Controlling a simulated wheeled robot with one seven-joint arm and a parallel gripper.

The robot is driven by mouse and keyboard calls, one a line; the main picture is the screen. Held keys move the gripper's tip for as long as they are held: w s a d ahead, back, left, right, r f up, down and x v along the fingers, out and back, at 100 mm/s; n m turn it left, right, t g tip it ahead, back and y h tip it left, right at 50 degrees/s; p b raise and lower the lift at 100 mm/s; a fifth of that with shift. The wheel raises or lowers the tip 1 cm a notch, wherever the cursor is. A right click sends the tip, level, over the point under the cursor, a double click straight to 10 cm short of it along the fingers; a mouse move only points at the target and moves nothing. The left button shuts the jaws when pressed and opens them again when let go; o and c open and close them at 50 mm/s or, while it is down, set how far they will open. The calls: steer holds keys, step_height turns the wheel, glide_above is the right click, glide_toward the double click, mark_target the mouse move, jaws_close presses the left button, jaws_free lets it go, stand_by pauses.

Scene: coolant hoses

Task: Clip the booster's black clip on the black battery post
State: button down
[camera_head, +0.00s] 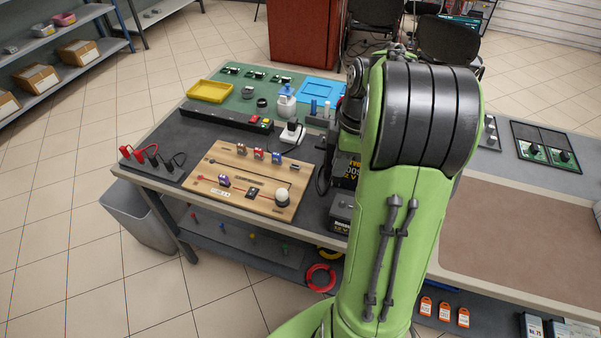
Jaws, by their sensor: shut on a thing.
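My green arm fills the right middle of the head view and hides the bench behind it. My gripper is not in view. A dark box with yellow lettering (348,172) shows partly at the arm's left edge. A smaller dark box (341,211) stands in front of it; I cannot tell for sure which is the booster or the battery. A black cable (322,178) loops beside them. No battery post can be made out.
A wooden board (235,190) with small parts lies left of the boxes. Behind it are a long black bar (215,117), a yellow tray (210,91), a blue tray (322,87) and a white bottle (286,100). A brown mat (530,230) at right is bare.

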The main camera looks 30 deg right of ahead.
steer(key=shift+n, duration=0.7)
steer(key=f+b, duration=0.1)
steer(key=s+f+b, duration=0.1)
steer(key=f+b, duration=0.1)
steer(key=s+d+f+b, duration=0.1)
steer(key=b, duration=0.1)
steer(key=shift+s+f, duration=0.15)
steer(key=shift+f, duration=0.25)
steer(key=shift+f+b, duration=0.25)
steer(key=shift+b, duration=0.05)
steer(key=shift+f, duration=0.2)
steer(key=shift+f+b, duration=0.2)
steer(key=shift+b, duration=0.15)
steer(key=shift+f, duration=0.15)
stand_by(0.5)
